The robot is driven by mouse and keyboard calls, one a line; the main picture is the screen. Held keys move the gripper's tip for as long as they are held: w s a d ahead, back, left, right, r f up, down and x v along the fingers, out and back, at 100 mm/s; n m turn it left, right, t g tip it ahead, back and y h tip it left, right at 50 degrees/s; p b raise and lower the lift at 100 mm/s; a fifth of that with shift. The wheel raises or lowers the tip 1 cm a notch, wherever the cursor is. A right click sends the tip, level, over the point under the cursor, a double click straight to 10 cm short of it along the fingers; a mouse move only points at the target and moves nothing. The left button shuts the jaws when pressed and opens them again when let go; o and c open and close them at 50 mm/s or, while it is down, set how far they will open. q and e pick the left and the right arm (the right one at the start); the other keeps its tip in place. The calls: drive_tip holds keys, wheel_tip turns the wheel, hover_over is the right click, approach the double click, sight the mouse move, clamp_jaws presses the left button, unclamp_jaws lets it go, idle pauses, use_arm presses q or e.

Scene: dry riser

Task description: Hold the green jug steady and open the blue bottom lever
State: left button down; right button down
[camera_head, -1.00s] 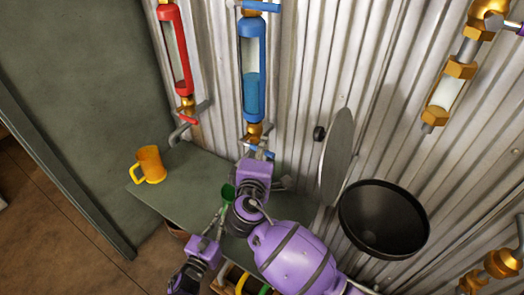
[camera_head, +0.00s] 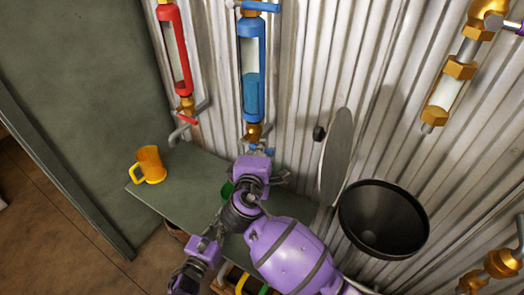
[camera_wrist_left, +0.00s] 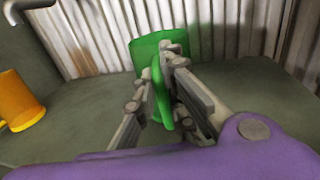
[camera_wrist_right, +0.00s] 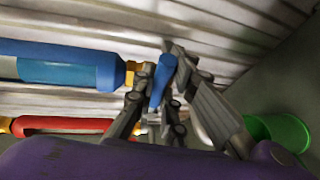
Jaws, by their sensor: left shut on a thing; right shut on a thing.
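The green jug (camera_head: 227,190) stands on the grey-green shelf below the blue tube, mostly hidden behind my right arm in the head view. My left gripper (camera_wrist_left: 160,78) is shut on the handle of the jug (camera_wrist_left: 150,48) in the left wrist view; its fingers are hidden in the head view. The blue bottom lever (camera_wrist_right: 163,78) lies between the fingers of my right gripper (camera_wrist_right: 164,85), which is shut on it. In the head view, bits of the lever (camera_head: 262,151) show just above my right wrist, under the blue tube (camera_head: 252,75).
A yellow mug (camera_head: 148,165) stands at the shelf's left (camera_head: 190,185). A red tube (camera_head: 175,50) hangs left of the blue one. A grey disc (camera_head: 337,155) and black funnel (camera_head: 383,220) are close to my right arm. Brass pipework (camera_head: 445,90) is at the right.

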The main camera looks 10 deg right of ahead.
sight(254, 145)
use_arm(q)
drive_tip(key=shift+s+f, duration=0.1)
drive_tip(key=shift+f, duration=0.2)
use_arm(e)
drive_tip(key=r+n, duration=0.1)
drive_tip(key=r+n+g, duration=0.1)
drive_tip(key=r+n, duration=0.1)
drive_tip(key=shift+w+a+g+h, duration=0.3)
drive_tip(key=shift+w+a, duration=0.05)
drive_tip(key=shift+a, duration=0.05)
drive_tip(key=shift+w+a+r+n+g+h, duration=0.25)
drive_tip(key=shift+r+n+g, duration=0.15)
drive_tip(key=shift+n, duration=0.2)
drive_tip(key=shift+w+a+r+n+g+h, duration=0.2)
drive_tip(key=shift+a+r+n+g+h, duration=0.1)
drive_tip(key=shift+r+n, duration=0.25)
drive_tip(key=n+g, duration=0.1)
drive_tip(key=w+a+r+n+h, duration=0.1)
drive_tip(key=n, duration=0.1)
drive_tip(key=shift+w+a+r+g+h, duration=0.1)
drive_tip(key=shift+w+a+g+h, duration=0.2)
drive_tip(key=shift+g, duration=0.1)
drive_tip(key=shift+w+a+r+n+g+h, duration=0.2)
drive_tip(key=shift+w+a+n+g+h, duration=0.6)
drive_tip(key=shift+n, duration=0.35)
drive_tip(key=shift+s, duration=0.1)
